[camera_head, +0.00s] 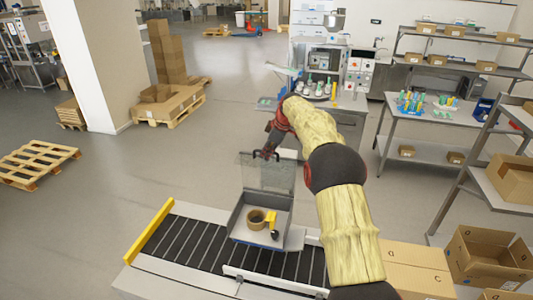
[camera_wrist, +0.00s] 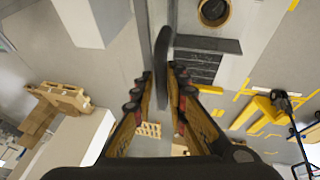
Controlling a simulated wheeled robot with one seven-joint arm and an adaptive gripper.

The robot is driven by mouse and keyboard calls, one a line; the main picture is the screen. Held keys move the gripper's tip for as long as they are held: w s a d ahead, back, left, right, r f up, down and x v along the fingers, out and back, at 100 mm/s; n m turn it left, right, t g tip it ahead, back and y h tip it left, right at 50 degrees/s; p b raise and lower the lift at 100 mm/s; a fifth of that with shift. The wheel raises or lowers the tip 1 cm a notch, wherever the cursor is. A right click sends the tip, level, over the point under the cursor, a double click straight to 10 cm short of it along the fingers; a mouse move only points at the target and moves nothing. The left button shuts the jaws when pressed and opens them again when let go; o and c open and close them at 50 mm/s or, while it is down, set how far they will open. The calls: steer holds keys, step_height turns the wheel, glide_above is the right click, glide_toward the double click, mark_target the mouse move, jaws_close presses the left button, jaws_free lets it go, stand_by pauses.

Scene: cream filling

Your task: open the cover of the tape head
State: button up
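A grey box (camera_head: 236,222) stands on the conveyor, and its clear cover (camera_head: 266,174) is raised, standing steeply at the back edge. A brown tape roll (camera_head: 256,219) with a yellow part beside it lies inside; the roll also shows at the top of the wrist view (camera_wrist: 214,10). The cover's black handle (camera_head: 257,154) is at its top edge. In the wrist view the handle (camera_wrist: 163,48) runs between my fingertips. My gripper (camera_head: 268,148) is at the handle, its fingers (camera_wrist: 161,72) partly closed around it. Whether both fingers press on it cannot be told.
The black roller conveyor (camera_head: 190,240) has a yellow end bar (camera_head: 148,232). Cardboard boxes (camera_head: 415,264) stand at the lower right, by a shelf rack. A machine bench (camera_head: 335,95) stands behind. Open floor (camera_head: 150,165) lies left of the box, with wooden pallets (camera_head: 35,163) farther left.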

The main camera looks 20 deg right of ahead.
stand_by(0.3)
steer(key=v, duration=1.2)
